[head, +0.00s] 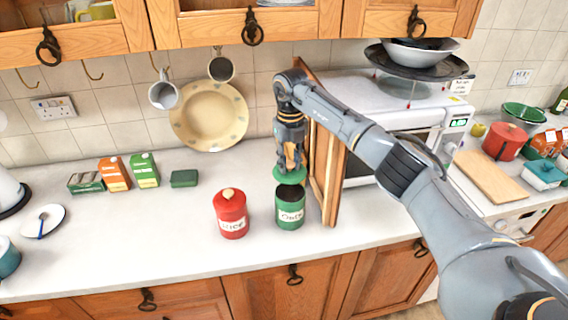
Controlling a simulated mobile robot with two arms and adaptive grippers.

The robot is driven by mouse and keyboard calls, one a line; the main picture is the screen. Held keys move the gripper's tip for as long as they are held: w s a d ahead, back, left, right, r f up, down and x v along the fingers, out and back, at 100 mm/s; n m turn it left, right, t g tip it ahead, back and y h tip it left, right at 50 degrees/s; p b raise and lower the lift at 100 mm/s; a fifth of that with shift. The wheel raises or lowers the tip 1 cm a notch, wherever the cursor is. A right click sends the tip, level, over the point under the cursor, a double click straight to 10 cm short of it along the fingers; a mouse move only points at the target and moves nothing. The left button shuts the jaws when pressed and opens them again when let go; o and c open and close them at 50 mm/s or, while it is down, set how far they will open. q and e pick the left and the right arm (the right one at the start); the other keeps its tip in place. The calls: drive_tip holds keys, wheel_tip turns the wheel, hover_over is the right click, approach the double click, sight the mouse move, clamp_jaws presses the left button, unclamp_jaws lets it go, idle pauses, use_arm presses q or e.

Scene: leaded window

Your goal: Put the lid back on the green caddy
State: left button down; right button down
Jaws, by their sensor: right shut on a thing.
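The green caddy (290,211), labelled "Oats", stands upright on the white counter with its dark open top showing. My right gripper (291,163) points down above it, shut on the green lid (289,175). The lid is held just above the caddy's mouth, roughly over it, and looks apart from the rim. The fingers hide part of the lid's top. My left gripper is not in view.
A red caddy (230,214) with its lid on stands just left of the green one. A wooden board (328,150) leans upright close on the right, beside the microwave (385,110). Small boxes (115,174) stand at the left. The counter front is clear.

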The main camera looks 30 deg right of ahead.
drive_tip(key=shift+w+d+m, duration=0.1)
drive_tip(key=shift+w+m, duration=0.1)
drive_tip(key=shift+m, duration=0.1)
drive_tip(key=shift+s+f+b, duration=0.25)
drive_tip(key=shift+s+b, duration=0.1)
drive_tip(key=shift+s, duration=0.2)
drive_tip(key=shift+f, duration=0.3)
drive_tip(key=f, duration=0.1)
drive_tip(key=f+b, duration=0.1)
drive_tip(key=b, duration=0.1)
drive_tip(key=shift+w+f, duration=0.25)
drive_tip(key=shift+f, duration=0.15)
drive_tip(key=shift+s+f+b, duration=0.1)
drive_tip(key=shift+f+b, duration=0.55)
drive_tip(key=shift+f, duration=0.35)
drive_tip(key=shift+f, duration=0.2)
idle(0.5)
